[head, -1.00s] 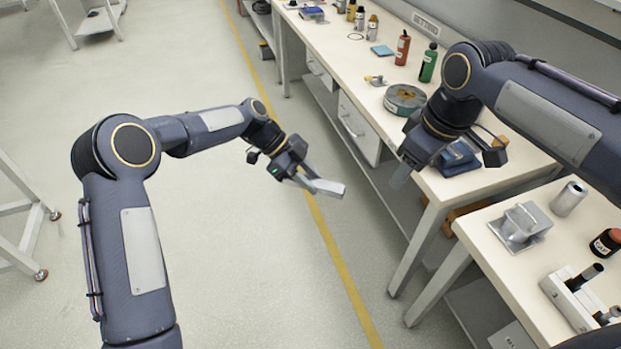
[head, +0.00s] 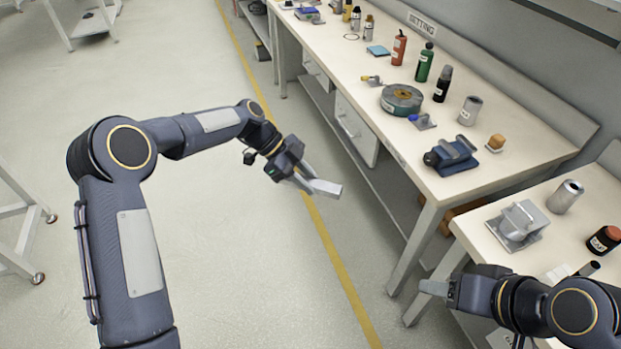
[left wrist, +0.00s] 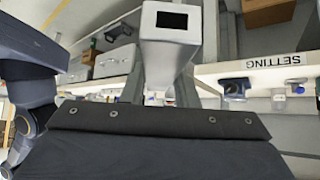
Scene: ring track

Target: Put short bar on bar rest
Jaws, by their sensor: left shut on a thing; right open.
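My left gripper (head: 304,178) is shut on a short light-grey bar (head: 326,188), held out over the floor beside the yellow line, left of the benches. In the left wrist view the bar (left wrist: 170,50) points away from the gripper, with a dark square on its end. A blue rest-like block (head: 446,164) with a grey piece across its top sits on the long bench's near part; I cannot tell for sure if it is the bar rest. My right gripper (head: 434,287) is open, at the near bench's left edge, with no object seen in it.
The near bench holds a metal block on a plate (head: 520,222) and a metal cylinder (head: 565,196).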

